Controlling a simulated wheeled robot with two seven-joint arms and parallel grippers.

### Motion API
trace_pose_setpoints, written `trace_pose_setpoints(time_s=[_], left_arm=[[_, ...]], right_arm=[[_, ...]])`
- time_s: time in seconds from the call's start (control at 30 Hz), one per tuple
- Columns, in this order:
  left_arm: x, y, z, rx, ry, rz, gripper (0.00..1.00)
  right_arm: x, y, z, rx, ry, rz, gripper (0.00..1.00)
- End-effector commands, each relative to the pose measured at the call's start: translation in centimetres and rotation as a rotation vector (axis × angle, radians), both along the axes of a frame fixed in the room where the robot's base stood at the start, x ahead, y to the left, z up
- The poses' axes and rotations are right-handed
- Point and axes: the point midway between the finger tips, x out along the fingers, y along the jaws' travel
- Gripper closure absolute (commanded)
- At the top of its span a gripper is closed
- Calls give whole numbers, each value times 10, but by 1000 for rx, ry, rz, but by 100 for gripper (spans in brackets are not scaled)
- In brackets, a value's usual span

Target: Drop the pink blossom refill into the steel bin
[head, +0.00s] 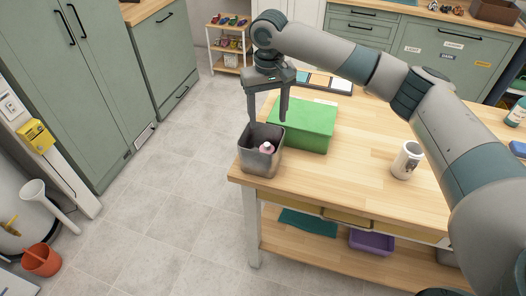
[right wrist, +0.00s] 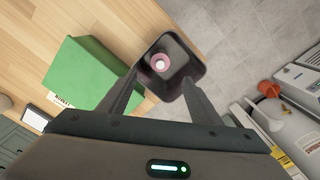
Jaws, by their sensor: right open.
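The steel bin (head: 259,160) is a dark grey open box at the near left corner of the wooden table. The pink blossom refill (head: 266,148) is inside the bin; its pink and white round top also shows in the right wrist view (right wrist: 160,63). My right gripper (head: 268,120) is above the bin, fingers pointing down, open and empty. In the right wrist view the bin (right wrist: 187,72) lies beyond the spread fingertips, and the refill is apart from both fingers. My left gripper is not in view.
A green box (head: 306,125) stands on the table (head: 345,180) right beside the bin. A white mug (head: 407,160) stands further right. A purple tub (head: 371,241) is on the shelf below.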

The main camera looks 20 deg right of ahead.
Motion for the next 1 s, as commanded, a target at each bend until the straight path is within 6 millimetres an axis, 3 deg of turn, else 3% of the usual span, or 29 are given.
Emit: trace_pose_setpoints(time_s=[0.6,0.8,1.0], left_arm=[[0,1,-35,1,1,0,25],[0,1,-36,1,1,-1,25],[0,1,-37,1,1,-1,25]], right_arm=[[1,0,118,0,-4,-1,42],[0,-1,142,-1,-2,-1,42],[0,0,151,0,-1,0,42]])
